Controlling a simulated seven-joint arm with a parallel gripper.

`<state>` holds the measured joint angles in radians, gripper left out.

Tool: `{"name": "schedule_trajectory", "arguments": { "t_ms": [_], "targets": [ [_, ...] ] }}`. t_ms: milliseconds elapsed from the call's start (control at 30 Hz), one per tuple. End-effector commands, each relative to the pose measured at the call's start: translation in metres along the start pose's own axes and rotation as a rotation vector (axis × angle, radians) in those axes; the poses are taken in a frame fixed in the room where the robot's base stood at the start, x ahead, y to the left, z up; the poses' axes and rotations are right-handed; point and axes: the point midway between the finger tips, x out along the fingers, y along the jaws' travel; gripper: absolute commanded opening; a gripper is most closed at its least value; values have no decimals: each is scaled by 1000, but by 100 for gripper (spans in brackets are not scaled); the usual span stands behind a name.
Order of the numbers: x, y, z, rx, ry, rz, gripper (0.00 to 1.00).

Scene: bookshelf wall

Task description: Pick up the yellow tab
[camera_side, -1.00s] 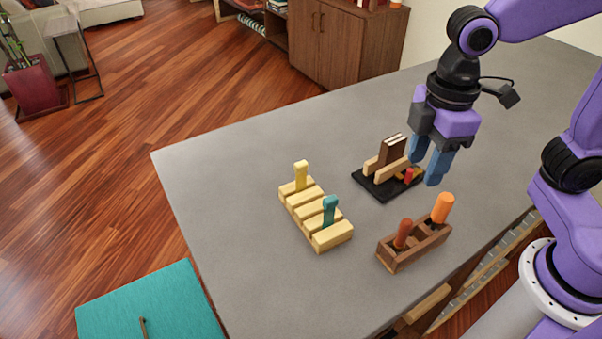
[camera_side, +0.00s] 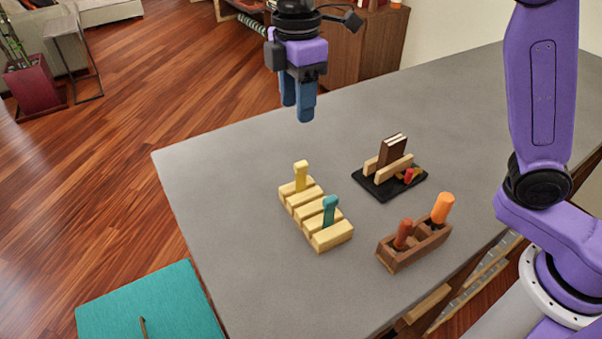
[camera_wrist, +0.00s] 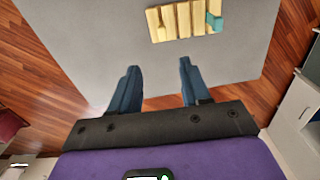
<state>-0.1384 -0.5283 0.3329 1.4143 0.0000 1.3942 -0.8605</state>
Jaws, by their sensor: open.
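The yellow tab (camera_side: 301,175) stands upright in the end slot of a pale wooden slotted block (camera_side: 306,205) on the grey table. A teal tab (camera_side: 329,210) stands in the same block, nearer the front. In the wrist view the yellow tab (camera_wrist: 164,20) shows at the block's left end and the teal tab (camera_wrist: 214,22) at its right end. My gripper (camera_side: 298,112) is high above the far side of the table, beyond the block in the side view. Its blue fingers (camera_wrist: 158,68) are apart with nothing between them, well clear of the yellow tab.
A black tray (camera_side: 390,186) with a dark book in a wooden holder stands right of the block. A brown wooden holder (camera_side: 414,247) with a red-brown peg and an orange peg (camera_side: 442,207) is at front right. The table's left part is clear.

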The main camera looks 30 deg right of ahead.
Motion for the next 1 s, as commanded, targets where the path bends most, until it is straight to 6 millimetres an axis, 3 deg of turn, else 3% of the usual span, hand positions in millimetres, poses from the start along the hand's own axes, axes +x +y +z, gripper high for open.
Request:
{"name": "schedule_trajectory", "arguments": {
  "t_ms": [500,1000],
  "targets": [
    [92,-1,2,2,-4,-4,47],
    [141,-5,4,1,-3,-3,47]
  ]
}}
